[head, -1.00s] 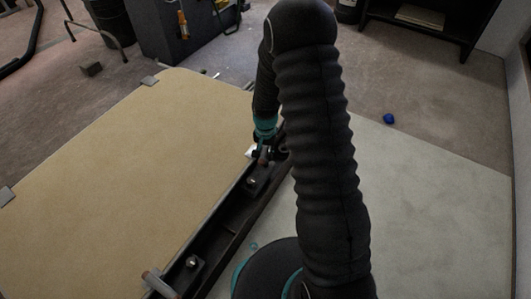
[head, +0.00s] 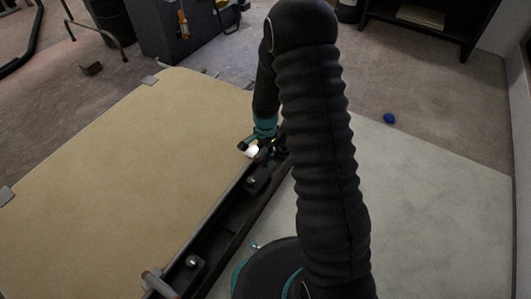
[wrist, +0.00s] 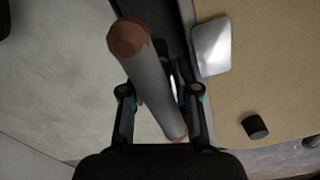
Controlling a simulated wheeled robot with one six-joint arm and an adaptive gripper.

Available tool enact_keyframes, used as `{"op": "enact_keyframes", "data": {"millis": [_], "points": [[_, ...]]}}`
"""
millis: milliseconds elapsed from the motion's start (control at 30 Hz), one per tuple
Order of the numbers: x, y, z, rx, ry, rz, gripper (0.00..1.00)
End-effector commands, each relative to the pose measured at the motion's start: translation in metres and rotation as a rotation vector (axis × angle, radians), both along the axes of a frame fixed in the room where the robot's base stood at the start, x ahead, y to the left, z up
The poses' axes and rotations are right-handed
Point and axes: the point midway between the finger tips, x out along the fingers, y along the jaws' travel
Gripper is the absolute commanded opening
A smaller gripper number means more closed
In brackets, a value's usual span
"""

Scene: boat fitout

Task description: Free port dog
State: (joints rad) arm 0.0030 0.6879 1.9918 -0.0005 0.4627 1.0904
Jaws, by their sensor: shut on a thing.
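The dog handle (wrist: 152,85), a grey bar with a reddish-brown end, lies lengthwise between the fingers of my gripper (wrist: 160,92) in the wrist view. My gripper is shut on it. In the head view my gripper (head: 268,149) is at the far end of the dark rail, partly hidden by my arm, and only a little of the reddish handle end shows. A second similar handle (head: 160,285) sits at the near end of the rail. I cannot tell from the pictures whether the held dog is fastened.
The dark rail (head: 222,222) with bolted blocks runs along the tan panel (head: 130,170). A bright metal plate (wrist: 212,45) and a dark stub (wrist: 256,127) are beside the gripper. A blue object (head: 389,118) lies on the open floor at right.

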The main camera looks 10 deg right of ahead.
Motion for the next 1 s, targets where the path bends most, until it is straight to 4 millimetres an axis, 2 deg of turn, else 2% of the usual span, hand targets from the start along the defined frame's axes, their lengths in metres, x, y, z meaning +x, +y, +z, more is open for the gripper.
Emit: {"op": "enact_keyframes", "data": {"millis": [300, 733, 767, 800, 1000], "points": [[0.0016, -0.0003, 0.0028, 0.001, -0.005, -0.096, 0.0], [0.0018, -0.0005, 0.0032, 0.001, -0.005, -0.105, 0.0], [0.0018, -0.0005, 0.0032, 0.0, -0.005, -0.105, 0.39], [0.0019, -0.0005, 0.0033, 0.0, -0.005, -0.105, 0.46], [0.0009, -0.0003, 0.0019, 0.0, -0.003, -0.102, 0.46]]}}
